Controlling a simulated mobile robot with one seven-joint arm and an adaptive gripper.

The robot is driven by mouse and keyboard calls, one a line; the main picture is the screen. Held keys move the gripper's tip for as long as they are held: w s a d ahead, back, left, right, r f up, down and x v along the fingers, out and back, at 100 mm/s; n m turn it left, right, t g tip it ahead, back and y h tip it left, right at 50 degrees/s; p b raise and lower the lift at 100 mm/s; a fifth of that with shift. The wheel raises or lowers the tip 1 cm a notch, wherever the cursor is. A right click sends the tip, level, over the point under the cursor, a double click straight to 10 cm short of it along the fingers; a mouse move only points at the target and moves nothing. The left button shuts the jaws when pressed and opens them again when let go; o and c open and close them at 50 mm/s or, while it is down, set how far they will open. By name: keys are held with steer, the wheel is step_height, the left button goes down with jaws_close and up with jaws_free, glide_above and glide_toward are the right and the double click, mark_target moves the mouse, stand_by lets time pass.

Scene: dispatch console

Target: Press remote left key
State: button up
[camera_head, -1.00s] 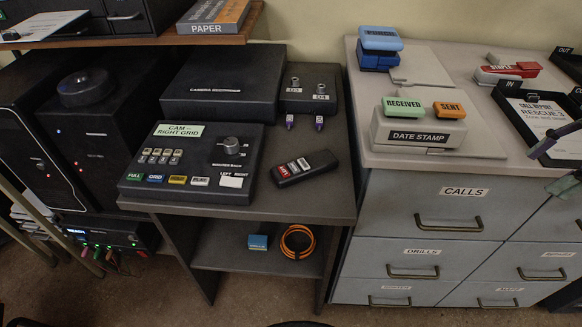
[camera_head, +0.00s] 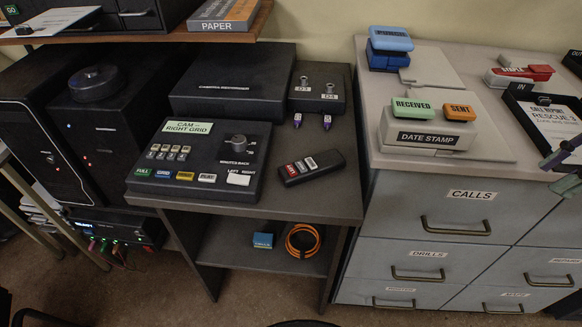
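The remote (camera_head: 324,172) is a black handset lying at a slant on the dark desk, right of the camera console. It has a red key (camera_head: 291,170) at its left end and two pale keys beside it; their lettering is too small to read. My gripper (camera_head: 556,176) shows only in part at the right edge, over the front of the grey cabinet top. Its two fingertips are apart and nothing shows between them. It is far to the right of the remote and touches none of its keys.
The console (camera_head: 225,148) with its knob, keys and a white LEFT/RIGHT rocker (camera_head: 239,179) sits close left of the remote. Two small purple-tipped plugs (camera_head: 297,121) lie behind it. A date stamp (camera_head: 428,137) stands on the cabinet. Desk in front of the remote is clear.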

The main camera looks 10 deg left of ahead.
jaws_close()
stand_by(1.4)
